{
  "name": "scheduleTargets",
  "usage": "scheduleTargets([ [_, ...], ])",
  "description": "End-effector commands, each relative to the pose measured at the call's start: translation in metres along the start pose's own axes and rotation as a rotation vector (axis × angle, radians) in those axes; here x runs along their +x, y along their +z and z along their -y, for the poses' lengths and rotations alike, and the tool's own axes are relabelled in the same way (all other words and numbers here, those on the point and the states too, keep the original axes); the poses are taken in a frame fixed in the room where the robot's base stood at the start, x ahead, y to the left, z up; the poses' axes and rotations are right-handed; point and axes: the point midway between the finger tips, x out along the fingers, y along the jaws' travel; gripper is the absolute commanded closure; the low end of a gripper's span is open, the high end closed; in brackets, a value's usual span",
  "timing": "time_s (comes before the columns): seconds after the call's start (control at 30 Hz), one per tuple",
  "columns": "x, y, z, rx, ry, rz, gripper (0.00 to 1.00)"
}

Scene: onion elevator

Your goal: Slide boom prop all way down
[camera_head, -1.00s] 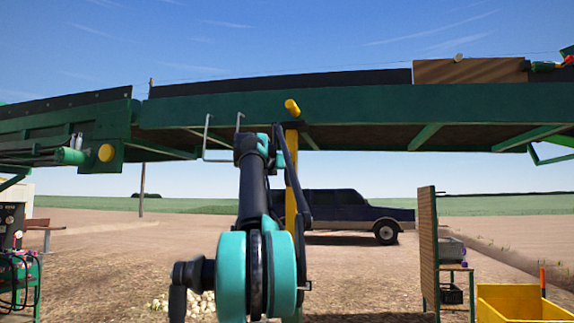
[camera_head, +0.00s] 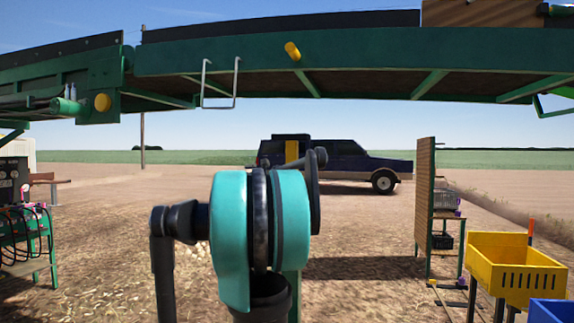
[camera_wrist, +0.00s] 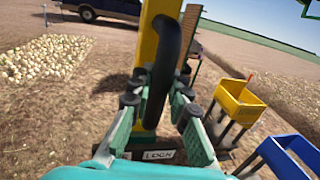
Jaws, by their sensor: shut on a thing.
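The boom prop is a yellow post. Its top (camera_head: 292,151) shows in the head view below the boom, with open air between them, and my arm hides most of the rest. In the wrist view the yellow post (camera_wrist: 148,45) stands close in front of my gripper (camera_wrist: 158,85). A black curved handle (camera_wrist: 166,60) on the post runs down between my fingers. My gripper is shut on this handle. A plate lettered "LOCK" (camera_wrist: 158,155) shows low between the fingers. In the head view my gripper is hidden behind my arm.
The green boom (camera_head: 350,55) spans overhead with a hanging wire bracket (camera_head: 236,80). At right are a brown panel (camera_head: 425,195), a yellow bin (camera_head: 515,270) and a blue bin (camera_head: 548,312). An onion pile (camera_wrist: 45,58) lies at left in the wrist view.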

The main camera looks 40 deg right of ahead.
Motion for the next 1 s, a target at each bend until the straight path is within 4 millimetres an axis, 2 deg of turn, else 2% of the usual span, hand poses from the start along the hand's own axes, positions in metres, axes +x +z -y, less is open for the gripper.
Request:
scheduleTargets([
  [0.1,0.000,-0.016,0.000,0.000,-0.001,0.000,1.00],
  [0.23,0.000,-0.026,0.000,0.000,-0.001,0.000,1.00],
  [0.67,0.000,-0.031,0.001,0.002,-0.001,-0.002,1.00],
  [0.7,0.000,-0.031,0.001,0.003,-0.001,-0.002,0.79],
  [0.8,0.000,-0.031,0.000,0.002,-0.001,-0.002,0.67],
  [0.87,0.000,-0.030,0.000,0.002,-0.001,-0.001,0.61],
  [1.0,0.000,-0.030,0.000,0.001,-0.001,-0.001,0.61],
])
